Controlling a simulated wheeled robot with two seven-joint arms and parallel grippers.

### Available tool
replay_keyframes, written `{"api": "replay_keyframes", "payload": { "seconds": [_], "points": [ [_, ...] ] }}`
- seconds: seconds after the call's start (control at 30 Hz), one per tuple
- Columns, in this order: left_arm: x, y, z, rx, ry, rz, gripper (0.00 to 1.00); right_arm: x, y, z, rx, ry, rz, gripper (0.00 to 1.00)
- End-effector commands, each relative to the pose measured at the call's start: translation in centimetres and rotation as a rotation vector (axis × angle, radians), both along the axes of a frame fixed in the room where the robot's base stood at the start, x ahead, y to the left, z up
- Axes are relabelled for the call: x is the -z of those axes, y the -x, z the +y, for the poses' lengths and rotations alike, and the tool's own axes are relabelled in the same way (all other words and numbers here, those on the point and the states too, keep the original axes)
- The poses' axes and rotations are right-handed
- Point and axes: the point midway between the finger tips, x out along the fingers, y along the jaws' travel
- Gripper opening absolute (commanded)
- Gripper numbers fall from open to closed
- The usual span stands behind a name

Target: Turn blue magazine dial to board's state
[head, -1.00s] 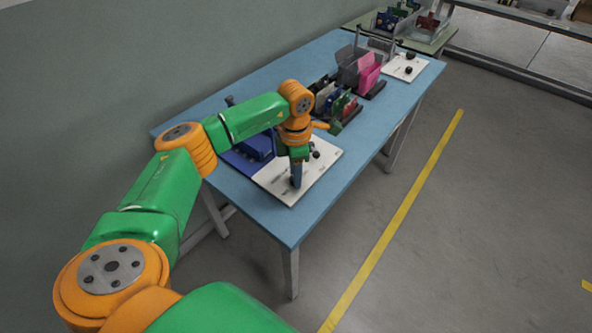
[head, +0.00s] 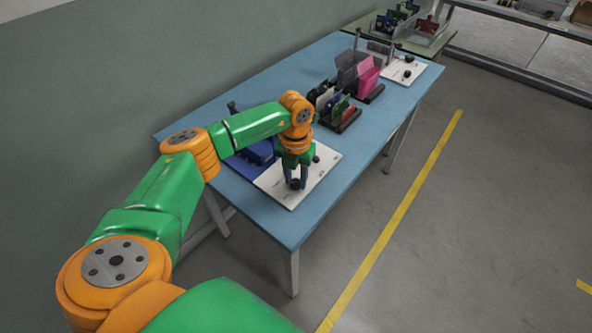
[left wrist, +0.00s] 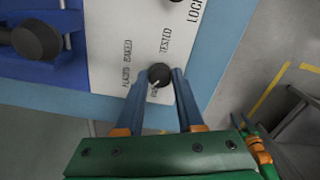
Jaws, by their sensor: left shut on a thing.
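The blue magazine (head: 238,166) stands on the table at the left end of a white panel (head: 272,186); its edge also shows in the left wrist view (left wrist: 70,22). The dial is a black round knob (left wrist: 159,73) on the panel, with a pale pointer mark at its lower left. Printed words around it include TESTED and what looks like BAKED; a third by the pointer is too small to read. My left gripper (head: 296,183) points down at the panel, its two blue fingers shut on the dial (left wrist: 160,84).
A second black knob (head: 315,158) is on the same panel, near LOCK lettering. A rack of coloured boards (head: 340,113) and grey and pink magazines (head: 367,76) stand farther along the blue table (head: 310,221). A wall runs along the left. The floor at right is clear.

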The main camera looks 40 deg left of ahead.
Motion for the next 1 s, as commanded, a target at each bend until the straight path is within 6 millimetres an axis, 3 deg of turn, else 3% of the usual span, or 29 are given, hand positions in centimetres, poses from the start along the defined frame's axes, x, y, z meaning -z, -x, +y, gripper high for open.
{"api": "replay_keyframes", "payload": {
  "seconds": [0.5,1.0],
  "points": [
    [0.1,0.3,-0.1,-0.432,0.000,0.010,0.00,-1.9,0.0,0.0,0.000,0.000,0.000,0.56],
    [0.3,0.3,-0.2,-0.611,-0.001,0.012,0.00,-2.6,0.0,0.1,0.000,-0.001,0.000,0.56]
  ]
}}
